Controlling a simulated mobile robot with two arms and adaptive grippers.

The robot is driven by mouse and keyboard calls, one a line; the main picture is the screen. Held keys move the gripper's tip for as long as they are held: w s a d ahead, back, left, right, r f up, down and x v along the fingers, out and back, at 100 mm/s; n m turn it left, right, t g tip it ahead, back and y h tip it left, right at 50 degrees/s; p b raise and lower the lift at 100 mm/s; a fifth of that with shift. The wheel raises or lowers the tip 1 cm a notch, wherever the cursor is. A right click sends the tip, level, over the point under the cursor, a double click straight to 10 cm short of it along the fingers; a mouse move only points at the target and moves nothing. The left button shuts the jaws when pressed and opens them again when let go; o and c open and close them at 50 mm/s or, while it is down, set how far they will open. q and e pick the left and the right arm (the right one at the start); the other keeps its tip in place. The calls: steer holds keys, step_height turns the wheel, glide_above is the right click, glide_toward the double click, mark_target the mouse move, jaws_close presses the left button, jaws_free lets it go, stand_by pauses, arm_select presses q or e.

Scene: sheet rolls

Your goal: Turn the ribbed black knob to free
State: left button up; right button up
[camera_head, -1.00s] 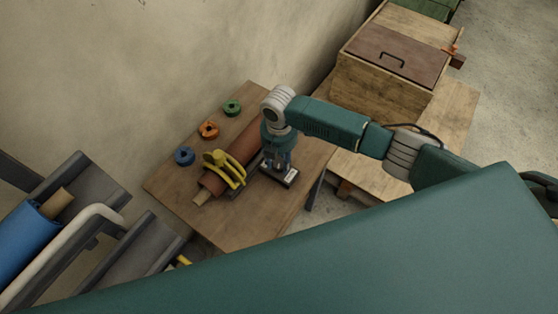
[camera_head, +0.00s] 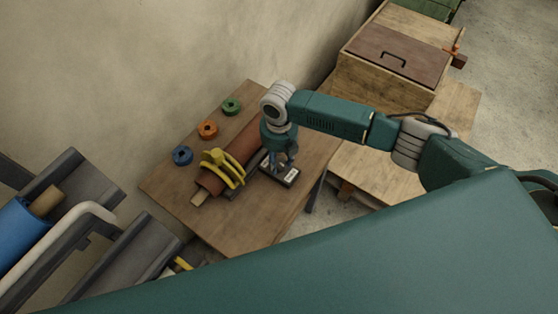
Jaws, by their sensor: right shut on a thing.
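A small dark box with a white label (camera_head: 290,177) lies on the wooden table, beside the brown roll. My right gripper (camera_head: 281,162) points down at the box's top from above. Its fingers are shut on what stands on the box, the ribbed black knob; the fingers and wrist hide the knob itself, so its marks and turn angle cannot be read. My left gripper is not in view.
A brown roll (camera_head: 246,142) with a yellow clamp (camera_head: 232,171) lies left of the box. Green (camera_head: 231,106), orange (camera_head: 208,129) and blue (camera_head: 182,155) rings lie near the wall. A wooden chest (camera_head: 382,78) stands behind. The table's front part is clear.

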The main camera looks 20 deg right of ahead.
mark_target(279, 162)
steer(key=shift+n, duration=0.9)
steer(key=o, duration=1.1)
steer(key=shift+o, duration=0.2)
steer(key=shift+r, duration=0.1)
step_height(279, 162, up, 12)
